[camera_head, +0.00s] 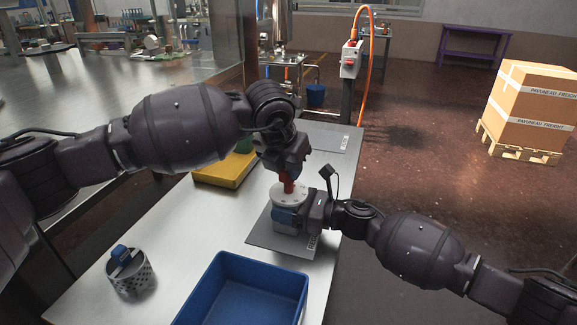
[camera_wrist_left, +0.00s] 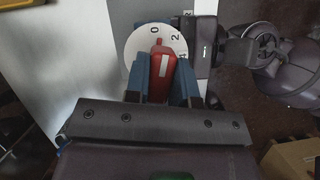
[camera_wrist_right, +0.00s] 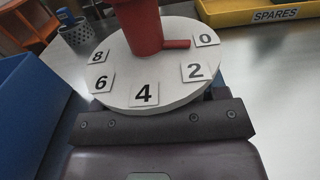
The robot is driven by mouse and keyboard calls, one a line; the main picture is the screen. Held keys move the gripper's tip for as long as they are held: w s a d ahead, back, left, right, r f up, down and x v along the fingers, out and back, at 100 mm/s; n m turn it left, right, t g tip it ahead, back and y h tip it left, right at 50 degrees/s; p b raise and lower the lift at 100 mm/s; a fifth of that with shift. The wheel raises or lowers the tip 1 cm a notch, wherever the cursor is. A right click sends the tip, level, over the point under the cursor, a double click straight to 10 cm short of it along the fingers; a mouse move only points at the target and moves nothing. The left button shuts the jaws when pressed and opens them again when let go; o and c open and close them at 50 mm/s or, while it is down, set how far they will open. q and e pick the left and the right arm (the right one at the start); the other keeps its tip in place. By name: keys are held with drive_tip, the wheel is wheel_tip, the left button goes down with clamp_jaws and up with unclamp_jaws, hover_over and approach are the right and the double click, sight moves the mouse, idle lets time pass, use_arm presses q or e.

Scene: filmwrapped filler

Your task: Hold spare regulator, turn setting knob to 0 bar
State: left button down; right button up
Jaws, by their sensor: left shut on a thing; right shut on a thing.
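The spare regulator has a round white dial (camera_head: 289,197) marked 0 to 8 and a red setting knob (camera_head: 288,184) on top. It stands upright on a grey mat (camera_head: 270,236). My left gripper (camera_head: 288,174) comes from above; in the left wrist view its blue fingers are shut on the red knob (camera_wrist_left: 161,76). The knob's pointer is by the 0, on the side towards the 2; I cannot tell whether it lines up exactly. The right wrist view shows the pointer (camera_wrist_right: 178,44) likewise near 0. My right gripper (camera_head: 288,217) is shut on the regulator body below the dial.
A blue bin (camera_head: 212,291) stands on the bench in front. A perforated metal cup (camera_head: 131,278) with a blue-topped item is at left. A yellow SPARES tray (camera_wrist_right: 262,14) lies behind the regulator. A taped carton (camera_head: 530,102) on a pallet is off at right.

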use_arm(q)
drive_tip(key=shift+n+y, duration=0.4)
drive_tip(key=shift+n, duration=0.8)
drive_tip(key=shift+t, duration=0.3)
drive_tip(key=c, duration=1)
unclamp_jaws()
drive_tip(key=shift+o, duration=0.2)
drive_tip(key=shift+r, duration=0.1)
drive_tip(key=v, duration=1.2)
use_arm(e)
drive_tip(key=o, duration=1.2)
drive_tip(key=shift+c, duration=0.2)
